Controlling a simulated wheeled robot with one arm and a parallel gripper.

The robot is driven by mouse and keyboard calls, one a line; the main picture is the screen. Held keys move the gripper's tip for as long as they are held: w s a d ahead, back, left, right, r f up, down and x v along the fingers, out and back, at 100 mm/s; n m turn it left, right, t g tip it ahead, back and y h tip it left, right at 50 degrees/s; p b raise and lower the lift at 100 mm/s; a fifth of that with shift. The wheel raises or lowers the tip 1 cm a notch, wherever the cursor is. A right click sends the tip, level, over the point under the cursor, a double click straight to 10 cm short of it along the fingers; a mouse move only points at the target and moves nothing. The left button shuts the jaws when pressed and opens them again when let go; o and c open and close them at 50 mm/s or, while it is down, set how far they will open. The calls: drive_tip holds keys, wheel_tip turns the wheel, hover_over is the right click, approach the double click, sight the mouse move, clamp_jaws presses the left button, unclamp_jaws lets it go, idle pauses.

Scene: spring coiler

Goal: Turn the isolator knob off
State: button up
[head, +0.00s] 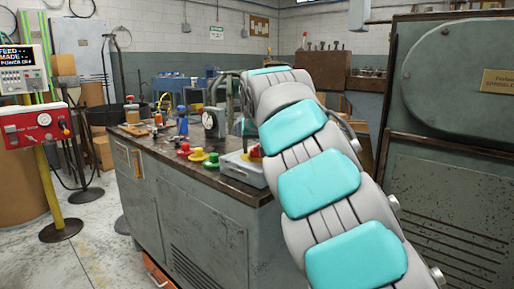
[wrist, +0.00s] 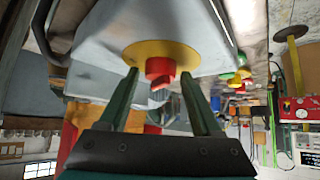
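The isolator knob (wrist: 160,69) is red and sits on a round yellow plate (wrist: 196,57) on a pale grey box (wrist: 95,52) in the wrist view. My gripper (wrist: 158,76) has its two green fingers spread apart, one at each side of the knob in the picture. I cannot tell whether either finger touches it. In the head view the grey box (head: 243,171) stands at the right front of the bench top. A little red and yellow shows on it beside my arm. My arm hides most of my gripper there.
The workbench (head: 205,215) also carries red, yellow and green knob-like pieces (head: 198,155), a round dial gauge (head: 210,121) and small bottles. A red control box (head: 30,127) on a yellow post stands at left. A large green machine (head: 450,150) stands at right.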

clamp_jaws()
drive_tip(key=n+y+b, duration=0.1)
drive_tip(key=b, duration=0.1)
drive_tip(key=shift+f+b, duration=0.3)
drive_tip(key=shift+f, duration=0.1)
drive_tip(key=shift+r+n+g+y+b, duration=0.1)
drive_tip(key=shift+n+g+y+b, duration=0.3)
drive_tip(key=shift+n+b, duration=0.5)
drive_tip(key=shift+w+d+r+n+y+b, duration=0.15)
drive_tip(key=shift+r+n+y+b, duration=0.1)
drive_tip(key=shift+n+y+b, duration=0.5)
drive_tip(key=shift+o, duration=1.2)
unclamp_jaws()
